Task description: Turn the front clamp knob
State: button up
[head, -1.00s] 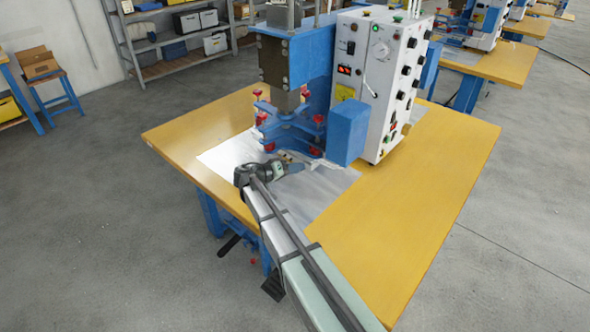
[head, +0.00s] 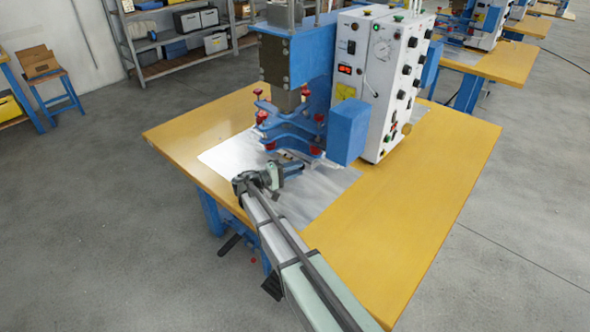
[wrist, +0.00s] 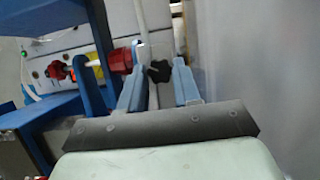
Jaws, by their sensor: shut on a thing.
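The blue clamp (head: 290,130) of the weld press carries several red knobs, one of them (head: 270,146) low at its front. In the wrist view a dark lobed knob (wrist: 159,72) sits between the blue fingertips of my gripper (wrist: 160,76), and the gripper is shut on it. A red knob (wrist: 120,60) on a pale rod is just left of the fingers. In the head view my gripper (head: 298,168) is low at the clamp's front, above the grey sheet. The dark knob cannot be made out there.
A blue block (head: 347,132) and the white control box (head: 382,80) stand right of the clamp. The grey sheet (head: 325,195) lies on the yellow table (head: 425,190), whose right side is clear. In the wrist view a pale grey surface (wrist: 260,80) fills the right.

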jog(key=shift+n, duration=0.3)
jog(key=o, duration=1)
jog(key=shift+o, duration=0.2)
jog(key=v, duration=1.4)
jog(key=shift+d+f, duration=0.1)
jog(key=shift+f, duration=0.15)
